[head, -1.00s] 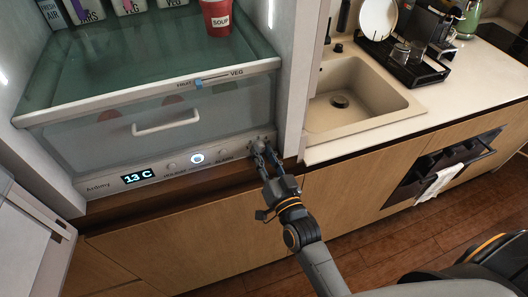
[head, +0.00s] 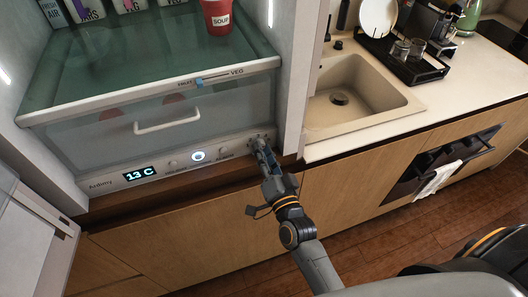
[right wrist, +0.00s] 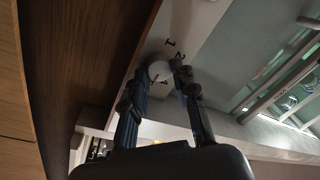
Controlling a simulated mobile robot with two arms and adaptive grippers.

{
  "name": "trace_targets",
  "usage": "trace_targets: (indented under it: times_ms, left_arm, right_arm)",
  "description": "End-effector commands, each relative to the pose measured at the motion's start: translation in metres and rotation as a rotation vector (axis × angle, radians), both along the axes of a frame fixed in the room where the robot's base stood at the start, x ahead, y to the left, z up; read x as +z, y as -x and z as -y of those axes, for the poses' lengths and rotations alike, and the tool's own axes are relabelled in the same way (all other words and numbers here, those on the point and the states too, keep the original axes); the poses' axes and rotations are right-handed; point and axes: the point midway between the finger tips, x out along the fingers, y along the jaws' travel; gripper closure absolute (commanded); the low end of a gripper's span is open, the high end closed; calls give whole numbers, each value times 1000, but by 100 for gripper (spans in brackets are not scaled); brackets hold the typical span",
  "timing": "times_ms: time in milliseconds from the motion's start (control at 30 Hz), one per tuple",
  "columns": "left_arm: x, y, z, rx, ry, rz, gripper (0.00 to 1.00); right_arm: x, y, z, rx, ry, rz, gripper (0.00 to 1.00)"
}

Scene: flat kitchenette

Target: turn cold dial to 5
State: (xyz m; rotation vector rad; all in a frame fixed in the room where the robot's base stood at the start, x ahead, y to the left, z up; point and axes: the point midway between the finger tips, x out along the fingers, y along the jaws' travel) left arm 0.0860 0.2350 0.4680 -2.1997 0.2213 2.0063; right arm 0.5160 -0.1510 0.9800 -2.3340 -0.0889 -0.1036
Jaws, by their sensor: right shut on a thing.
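The cold dial is a small pale round knob at the right end of the fridge's lower control panel (head: 217,157). In the right wrist view the dial (right wrist: 159,72) sits between my fingertips, with printed marks that look like 1 and 2 beside it. In the head view my fingers mostly hide it. My right gripper (head: 261,148) is shut on the dial, and it also shows in the right wrist view (right wrist: 163,82). The panel's display (head: 139,173) reads 13 C. I cannot read the dial's setting. My left gripper is not in view.
A clear drawer (head: 166,121) with a white handle is above the panel, under a shelf with a red soup cup (head: 217,15). The open fridge door (head: 35,235) is at the left. A sink (head: 352,95) and counter are at the right.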

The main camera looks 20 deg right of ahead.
Motion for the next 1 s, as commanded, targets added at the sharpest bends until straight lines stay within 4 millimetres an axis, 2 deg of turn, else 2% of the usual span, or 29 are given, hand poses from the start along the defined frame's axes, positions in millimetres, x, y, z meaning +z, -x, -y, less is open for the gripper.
trace_targets:
  times_ms: [167,200,233,267,533,667,767,1000]
  left_arm:
    - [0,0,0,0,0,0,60]
    - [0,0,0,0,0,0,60]
    - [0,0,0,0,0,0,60]
    - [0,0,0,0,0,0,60]
    - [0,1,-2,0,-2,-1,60]
    - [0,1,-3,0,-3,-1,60]
    - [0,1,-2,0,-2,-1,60]
    - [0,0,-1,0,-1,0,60]
  right_arm:
    - [0,0,0,0,-3,0,100]
    - [0,0,0,0,-3,0,70]
    - [0,0,0,0,-3,0,64]
    - [0,0,0,0,-2,0,63]
    - [0,0,0,0,0,0,63]
    - [-1,8,0,0,0,-1,63]
    - [-4,24,1,1,0,-4,63]
    - [-9,76,2,1,1,-4,63]
